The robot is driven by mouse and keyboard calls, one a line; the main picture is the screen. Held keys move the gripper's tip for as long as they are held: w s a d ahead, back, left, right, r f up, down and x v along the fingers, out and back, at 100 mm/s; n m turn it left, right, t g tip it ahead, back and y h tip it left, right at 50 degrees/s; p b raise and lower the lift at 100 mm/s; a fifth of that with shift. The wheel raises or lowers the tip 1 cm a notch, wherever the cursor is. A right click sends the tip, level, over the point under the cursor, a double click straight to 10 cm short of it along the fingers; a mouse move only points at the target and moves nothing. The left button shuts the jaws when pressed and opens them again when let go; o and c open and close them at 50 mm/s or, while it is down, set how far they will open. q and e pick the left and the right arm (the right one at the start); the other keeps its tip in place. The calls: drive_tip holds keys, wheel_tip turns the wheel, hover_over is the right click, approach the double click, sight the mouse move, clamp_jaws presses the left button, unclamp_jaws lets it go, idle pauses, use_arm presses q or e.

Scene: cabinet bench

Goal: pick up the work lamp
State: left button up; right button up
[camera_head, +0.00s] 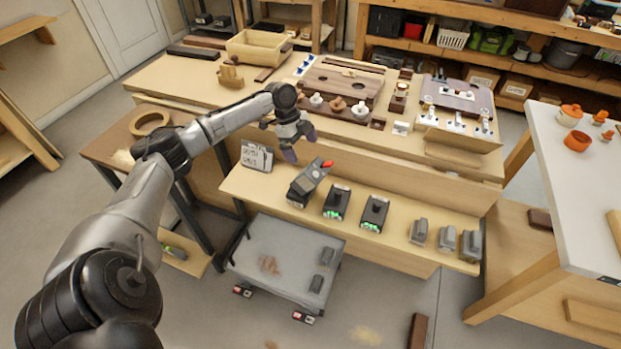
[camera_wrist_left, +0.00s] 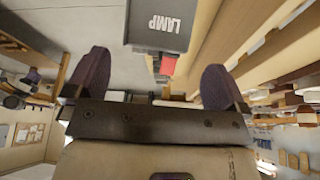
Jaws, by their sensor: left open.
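The work lamp (camera_head: 311,178) is a dark grey block with a red end, leaning at a tilt on the leftmost of several black units on the low wooden shelf. In the left wrist view a grey body marked LAMP (camera_wrist_left: 160,27) shows at the top centre, with a red part below it, beyond the gap between the fingers. My left gripper (camera_head: 299,142) is open and empty, above and slightly left of the lamp, apart from it. Its two purple fingers are spread in the left wrist view (camera_wrist_left: 155,75). My right gripper is in neither view.
A grey labelled box (camera_head: 257,156) stands left of the lamp on the shelf (camera_head: 300,222). Black units with green lights (camera_head: 336,202) and grey blocks (camera_head: 446,238) stand to the right. The workbench (camera_head: 200,87) rises behind. A grey cart (camera_head: 275,255) is below in front.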

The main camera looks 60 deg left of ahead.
sight(309, 166)
use_arm(q)
drive_tip(key=x, duration=0.3)
drive_tip(key=shift+f+b, duration=0.1)
drive_tip(key=shift+b, duration=0.2)
drive_tip(key=shift+b+x, duration=1.3)
drive_tip(key=shift+x, duration=1.3)
drive_tip(key=shift+c, duration=0.6)
drive_tip(key=c, duration=0.7)
